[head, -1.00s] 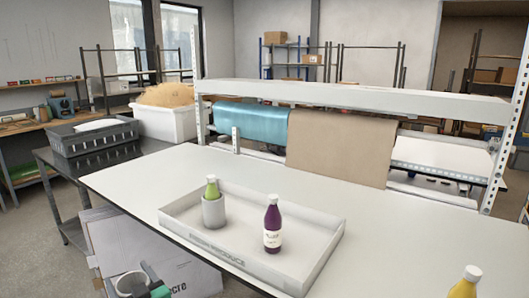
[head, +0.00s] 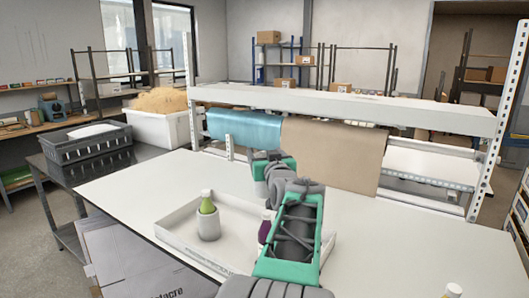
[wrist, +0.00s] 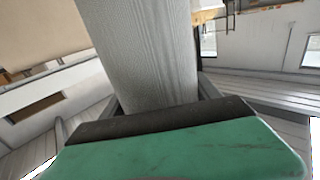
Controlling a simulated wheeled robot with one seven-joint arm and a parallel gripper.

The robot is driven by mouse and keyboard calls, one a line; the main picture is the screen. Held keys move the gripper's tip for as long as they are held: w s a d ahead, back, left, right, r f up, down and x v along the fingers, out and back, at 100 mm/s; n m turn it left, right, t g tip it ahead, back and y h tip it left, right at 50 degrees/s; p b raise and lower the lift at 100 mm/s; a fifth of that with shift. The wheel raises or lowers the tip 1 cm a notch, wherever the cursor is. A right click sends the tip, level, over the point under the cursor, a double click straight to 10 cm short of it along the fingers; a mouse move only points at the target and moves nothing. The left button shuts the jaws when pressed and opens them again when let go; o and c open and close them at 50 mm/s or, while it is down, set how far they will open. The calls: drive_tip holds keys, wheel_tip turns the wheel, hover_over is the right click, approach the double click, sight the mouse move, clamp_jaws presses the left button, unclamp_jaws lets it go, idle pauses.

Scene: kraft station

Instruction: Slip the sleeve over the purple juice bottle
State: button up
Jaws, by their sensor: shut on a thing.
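The purple juice bottle (head: 264,228) stands in the white tray (head: 170,238), largely hidden behind my arm in the head view. The sleeve (wrist: 145,55), a grey ribbed tube, fills the middle of the wrist view. My gripper (wrist: 150,112) is shut on it, with a dark pad and green finger across its near end. In the head view my arm reaches over the right part of the tray. Its green-and-grey end (head: 270,168) shows above and beyond the bottle. The sleeve cannot be made out clearly there, and its height over the bottle cannot be told.
A green bottle (head: 207,205) stands inside another grey sleeve (head: 208,226) in the tray's left part. A bottle top (head: 453,290) shows at the lower right edge. A brown paper roll (head: 335,155) and blue roll (head: 243,130) hang behind.

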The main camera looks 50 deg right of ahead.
drive_tip(key=b, duration=0.2)
hover_over(265, 222)
drive_tip(key=d+x, duration=0.1)
drive_tip(key=x, duration=0.3)
drive_tip(key=shift+f, duration=2.8)
drive_tip(key=f+b, duration=0.9)
drive_tip(key=b, duration=0.1)
drive_tip(key=f+b, duration=0.9)
drive_tip(key=shift+s+a+f+b, duration=0.2)
drive_tip(key=shift+s+f+b, duration=0.05)
drive_tip(key=shift+b, duration=0.15)
drive_tip(key=o, duration=0.9)
drive_tip(key=shift+c, duration=0.2)
